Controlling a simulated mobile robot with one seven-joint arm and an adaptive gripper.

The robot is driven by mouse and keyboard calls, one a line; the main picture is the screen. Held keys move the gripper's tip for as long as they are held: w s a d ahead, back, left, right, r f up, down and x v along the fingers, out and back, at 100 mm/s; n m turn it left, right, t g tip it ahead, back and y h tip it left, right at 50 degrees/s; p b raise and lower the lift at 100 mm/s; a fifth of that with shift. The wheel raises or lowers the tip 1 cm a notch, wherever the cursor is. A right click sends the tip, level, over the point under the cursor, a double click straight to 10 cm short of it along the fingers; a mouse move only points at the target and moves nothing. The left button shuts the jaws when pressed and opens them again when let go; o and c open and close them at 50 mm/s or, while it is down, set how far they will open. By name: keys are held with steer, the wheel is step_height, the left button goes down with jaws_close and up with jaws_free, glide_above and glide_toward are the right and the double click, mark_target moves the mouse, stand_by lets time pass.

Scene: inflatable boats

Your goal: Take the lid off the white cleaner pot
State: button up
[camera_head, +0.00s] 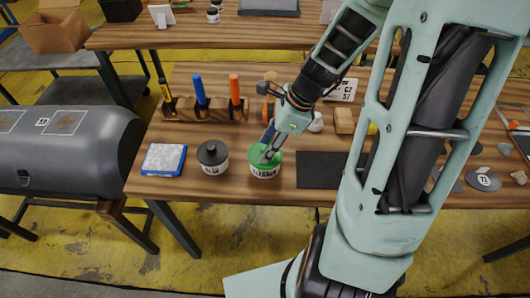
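A white pot (264,173) with a green lid (259,150) stands on the wooden workbench (300,190). Dark lettering on its side is too small to read. My gripper (268,153) comes down from the upper right, with its fingers over the green lid. I cannot tell whether the fingers touch or grip the lid's top. The lid sits on the pot. A second white pot (213,168) with a black lid (212,152) stands to the left. I cannot tell from the labels which one is the cleaner pot.
A blue-and-white pad (164,159) lies at the bench's left. A wooden rack (188,108) with blue and orange handled tools stands behind the pots. A dark mat (318,169) lies to the right, partly behind my arm. A grey boat tube (70,150) is at the far left.

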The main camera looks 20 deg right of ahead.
steer(key=c, duration=1)
steer(key=shift+r, duration=0.1)
